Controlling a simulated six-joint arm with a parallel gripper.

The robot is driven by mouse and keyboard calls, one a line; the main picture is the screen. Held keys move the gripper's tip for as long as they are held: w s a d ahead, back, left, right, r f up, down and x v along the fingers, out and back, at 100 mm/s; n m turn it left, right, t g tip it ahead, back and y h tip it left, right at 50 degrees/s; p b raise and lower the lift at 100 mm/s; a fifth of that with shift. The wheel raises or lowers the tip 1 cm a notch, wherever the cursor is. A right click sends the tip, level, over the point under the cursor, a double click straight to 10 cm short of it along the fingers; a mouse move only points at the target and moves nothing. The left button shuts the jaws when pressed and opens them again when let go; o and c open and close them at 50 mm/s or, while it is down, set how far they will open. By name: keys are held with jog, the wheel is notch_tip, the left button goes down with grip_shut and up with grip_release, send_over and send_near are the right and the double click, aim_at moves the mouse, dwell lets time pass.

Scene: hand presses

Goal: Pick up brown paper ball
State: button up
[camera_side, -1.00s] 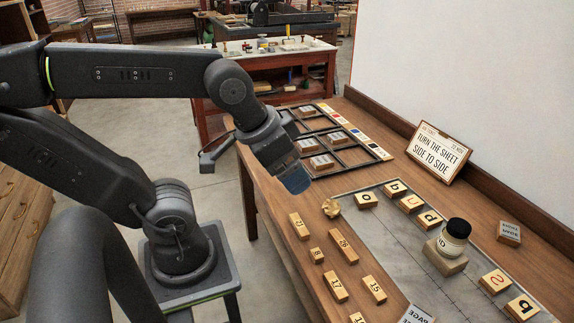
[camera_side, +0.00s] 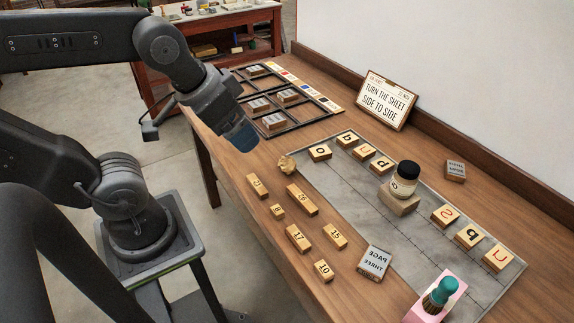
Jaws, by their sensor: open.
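The brown paper ball (camera_side: 287,164) is a small crumpled tan lump on the wooden table, at the left edge of the grey sheet. My gripper (camera_side: 243,138) hangs above the table, up and to the left of the ball in the picture, apart from it. It is angled down to the right and holds nothing that I can see. Its dark blue tip shows, but the gap between the fingers is hard to make out from here.
Numbered wooden blocks (camera_side: 302,199) lie just below the ball. Lettered blocks (camera_side: 320,152) line the grey sheet (camera_side: 340,180), with a jar (camera_side: 404,178) on a block. A dark divided frame (camera_side: 291,117) lies behind. A sign (camera_side: 388,101) leans at the back. A teal-handled brush (camera_side: 440,292) stands at front.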

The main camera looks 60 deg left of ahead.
dwell(0.3)
jog(key=n+g+y, duration=0.3)
jog(key=n+g, duration=0.1)
jog(key=n, duration=0.7)
send_over(287, 159)
jog(key=d, duration=0.2)
jog(key=f, duration=2.2)
jog(key=shift+s+a+f, duration=0.1)
jog(key=shift+a+f, duration=0.05)
jog(key=shift+a, duration=0.05)
jog(key=shift+h, duration=0.3)
jog(key=shift+s+a+x, duration=0.1)
jog(key=shift+s+x, duration=0.05)
jog(key=shift+x, duration=0.75)
jog(key=shift+s+a+x, duration=0.1)
jog(key=shift+x, duration=0.8)
jog(key=shift+s+a+x, duration=0.1)
jog(key=shift+s+x, duration=0.05)
jog(key=shift+x, duration=0.8)
jog(key=shift+w, duration=0.1)
jog(key=c, duration=1)
